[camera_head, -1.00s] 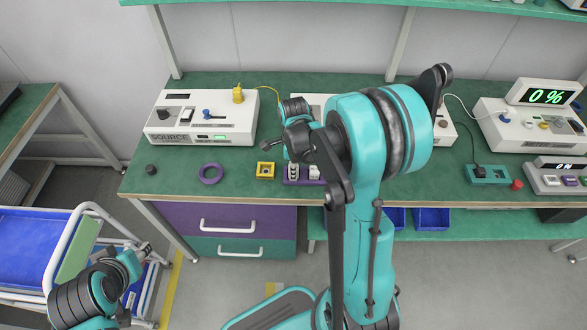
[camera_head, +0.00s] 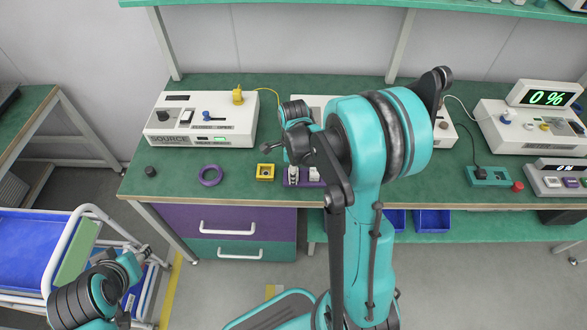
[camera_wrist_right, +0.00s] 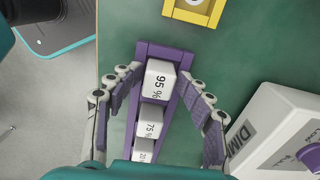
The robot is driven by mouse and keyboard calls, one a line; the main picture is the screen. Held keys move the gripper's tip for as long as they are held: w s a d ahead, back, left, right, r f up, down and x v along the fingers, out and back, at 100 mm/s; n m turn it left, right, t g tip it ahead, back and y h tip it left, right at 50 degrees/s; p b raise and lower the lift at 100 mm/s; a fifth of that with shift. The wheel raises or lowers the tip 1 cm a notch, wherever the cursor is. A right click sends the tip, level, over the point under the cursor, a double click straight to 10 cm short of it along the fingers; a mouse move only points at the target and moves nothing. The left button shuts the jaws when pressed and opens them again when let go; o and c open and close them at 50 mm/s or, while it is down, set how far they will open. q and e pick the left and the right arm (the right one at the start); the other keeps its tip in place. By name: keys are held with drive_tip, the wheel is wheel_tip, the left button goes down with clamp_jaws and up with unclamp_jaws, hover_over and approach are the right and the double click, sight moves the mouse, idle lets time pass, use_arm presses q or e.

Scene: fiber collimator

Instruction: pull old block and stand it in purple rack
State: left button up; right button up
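The purple rack (camera_wrist_right: 152,50) lies on the green bench and holds a row of white blocks, marked 95 % (camera_wrist_right: 158,81), 75 % (camera_wrist_right: 151,122) and a partly hidden one (camera_wrist_right: 145,150). My right gripper (camera_wrist_right: 158,76) is open above the rack, its fingers on both sides of the 95 % block with gaps visible. In the head view the rack (camera_head: 291,182) is partly covered by my right arm. My left gripper (camera_head: 145,251) is at the lower left, away from the bench; its finger opening is too small to judge. Which block is the old one, I cannot tell.
A yellow holder (camera_head: 265,172) and a purple ring (camera_head: 210,175) lie left of the rack. The SOURCE box (camera_head: 232,127) stands behind them. A white box marked DIM (camera_wrist_right: 275,135) is close to the right fingers. A display (camera_head: 547,98) reads 0 %.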

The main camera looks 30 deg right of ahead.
wheel_tip(320, 180, up, 12)
idle(0.4)
